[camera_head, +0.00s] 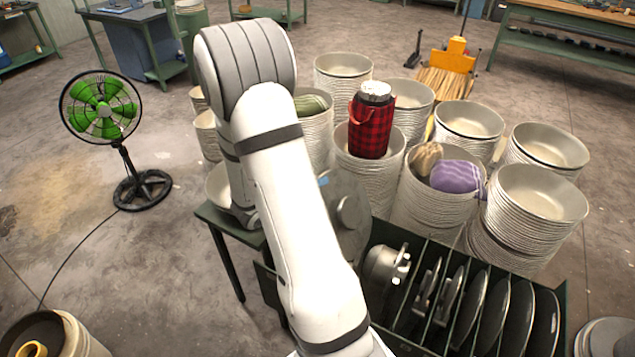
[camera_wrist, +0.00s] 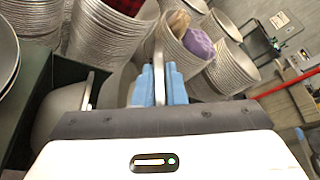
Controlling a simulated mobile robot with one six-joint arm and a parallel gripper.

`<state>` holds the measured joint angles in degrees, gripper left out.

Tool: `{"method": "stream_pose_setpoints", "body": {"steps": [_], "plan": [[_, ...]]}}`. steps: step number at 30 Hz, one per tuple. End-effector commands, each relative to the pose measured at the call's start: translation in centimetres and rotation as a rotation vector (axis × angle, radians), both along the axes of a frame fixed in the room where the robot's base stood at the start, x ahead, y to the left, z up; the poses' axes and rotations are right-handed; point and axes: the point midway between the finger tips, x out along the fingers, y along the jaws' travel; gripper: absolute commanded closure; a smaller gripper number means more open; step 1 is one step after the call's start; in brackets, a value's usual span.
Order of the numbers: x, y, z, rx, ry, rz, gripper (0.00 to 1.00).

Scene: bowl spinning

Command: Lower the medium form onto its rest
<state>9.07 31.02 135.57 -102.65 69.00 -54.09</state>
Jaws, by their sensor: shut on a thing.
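In the wrist view, the blue fingers of my gripper (camera_wrist: 158,86) are shut on a thin upright metal tab. A grey rounded form (camera_wrist: 119,86) shows just behind the fingers, and I take it to be the medium form. In the head view, a grey round form with a small knob (camera_head: 349,235) shows beside my arm, above the rack's left end. My arm hides most of my gripper there. The rest under the form is hidden, and I cannot tell whether the form touches it.
A dark green rack (camera_head: 560,310) holds several grey forms and discs at the lower right.

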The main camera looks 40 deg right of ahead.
Motion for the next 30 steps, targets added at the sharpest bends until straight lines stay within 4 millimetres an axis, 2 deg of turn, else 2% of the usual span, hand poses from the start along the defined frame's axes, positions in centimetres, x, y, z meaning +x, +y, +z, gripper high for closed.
{"method": "stream_pose_setpoints", "body": {"steps": [7,30], "plan": [[0.0,0.0,0.4,-0.003,-0.001,-0.001,1.0],[0.0,0.0,4.7,-0.003,-0.002,-0.001,1.0]]}}
